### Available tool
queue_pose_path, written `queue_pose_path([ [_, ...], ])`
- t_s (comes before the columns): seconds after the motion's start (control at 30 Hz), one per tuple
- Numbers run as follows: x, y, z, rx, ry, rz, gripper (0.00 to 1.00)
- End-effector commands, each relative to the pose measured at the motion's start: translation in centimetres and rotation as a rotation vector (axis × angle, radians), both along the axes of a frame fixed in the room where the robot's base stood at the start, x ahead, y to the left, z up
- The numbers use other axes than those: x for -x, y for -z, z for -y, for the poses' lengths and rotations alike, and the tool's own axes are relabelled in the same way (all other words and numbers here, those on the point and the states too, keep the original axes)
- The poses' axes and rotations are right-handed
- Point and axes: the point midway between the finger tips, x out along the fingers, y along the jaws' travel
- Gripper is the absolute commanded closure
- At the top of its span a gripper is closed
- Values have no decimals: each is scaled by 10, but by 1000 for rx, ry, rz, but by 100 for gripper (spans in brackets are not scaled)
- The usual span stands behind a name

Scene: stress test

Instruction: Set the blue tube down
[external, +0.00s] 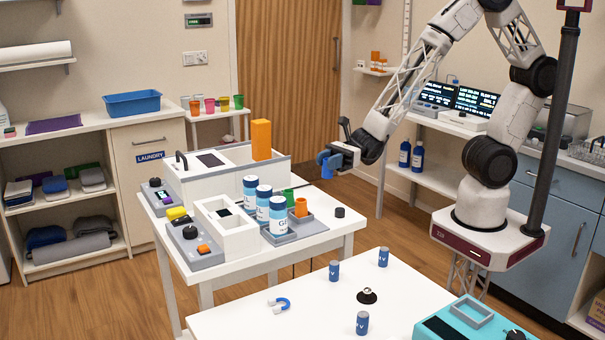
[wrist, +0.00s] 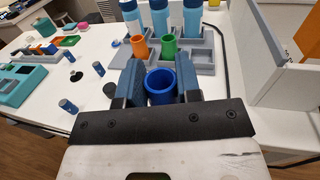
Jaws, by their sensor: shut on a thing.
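My gripper (external: 328,164) is raised beyond the back right edge of the white table in the external view. It is shut on the blue tube (wrist: 160,86), which sits upright with its open mouth showing between the two fingers in the wrist view. The tube's lower end is hidden there. A grey tray (external: 312,229) on the table holds an orange tube (external: 301,207) and a green tube (external: 288,196). Both tubes (wrist: 140,46) also stand ahead of the gripper in the wrist view, with empty tray compartments (wrist: 205,57) beside them.
Several blue-and-white bottles (external: 277,214) stand by the tray. White bins (external: 226,228) and a tall orange block (external: 261,140) stand on the left. A black puck (external: 339,212) lies right of the tray.

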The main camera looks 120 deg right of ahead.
Motion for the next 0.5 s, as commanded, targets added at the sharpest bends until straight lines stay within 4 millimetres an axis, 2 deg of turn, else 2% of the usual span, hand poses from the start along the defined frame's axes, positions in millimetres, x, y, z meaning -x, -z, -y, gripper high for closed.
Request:
queue_pose_path([
  [0.27,-44,-21,0,1,4,3,91],
  [0.5,-105,-60,-6,1,22,3,91],
])
